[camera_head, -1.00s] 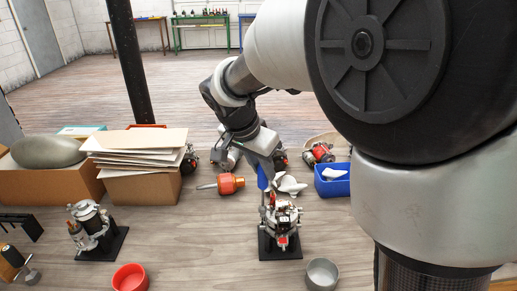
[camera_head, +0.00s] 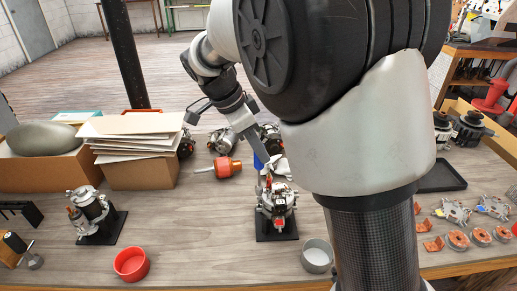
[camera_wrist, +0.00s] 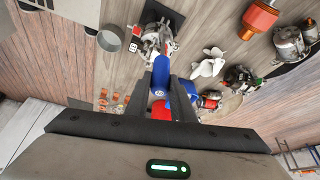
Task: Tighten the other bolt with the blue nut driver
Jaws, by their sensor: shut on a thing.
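The blue nut driver (camera_head: 260,160) stands roughly upright at the rear left of the alternator (camera_head: 278,203). The alternator is silver with red and black parts and sits on a black base plate (camera_head: 276,232). My gripper (camera_head: 261,151) is shut on the driver's blue handle, above the alternator. In the wrist view, the blue handle (camera_wrist: 160,68) is between my gripper's fingers (camera_wrist: 165,79), with the alternator (camera_wrist: 154,38) beyond it. The driver's lower end and the bolt are too small or hidden, so contact cannot be told.
A red bowl (camera_head: 131,264) and a metal bowl (camera_head: 317,256) stand near the front edge. A second unit (camera_head: 91,215) is on the left. An orange-handled tool (camera_head: 226,167) lies behind. Boxes with papers (camera_head: 140,138) are at back left. My arm hides part of the right side.

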